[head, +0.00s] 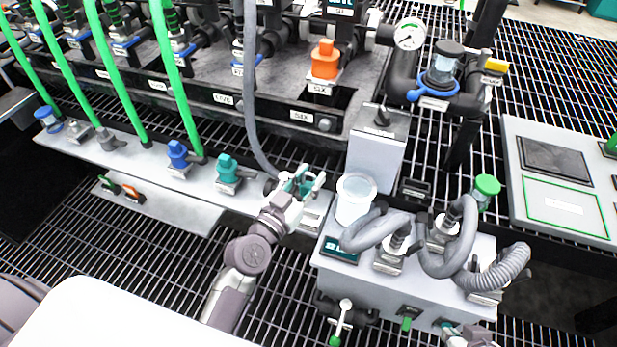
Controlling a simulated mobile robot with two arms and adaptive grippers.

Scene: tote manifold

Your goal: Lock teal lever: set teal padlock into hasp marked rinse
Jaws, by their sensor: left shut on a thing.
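My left gripper (300,182) is over the grey strip in the middle of the picture, shut on a small teal piece, which looks like the teal padlock (305,181). The gripper fingers hide part of it, and I cannot tell whether it touches a hasp. A teal knob or lever (228,170) stands on the strip to the left of the gripper. A small labelled plate (311,217) lies just below the gripper; its word is too small to read, so I cannot pick out the rinse hasp. My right gripper (470,336) is partly in view at the bottom edge; its fingers are unclear.
A white cup-like container (355,198) stands right of the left gripper on a grey box with ribbed hoses (375,228). A grey hose (250,95) drops just behind the gripper. Blue knobs (178,152) and green hoses (175,80) are to the left. An orange valve (325,60) is behind.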

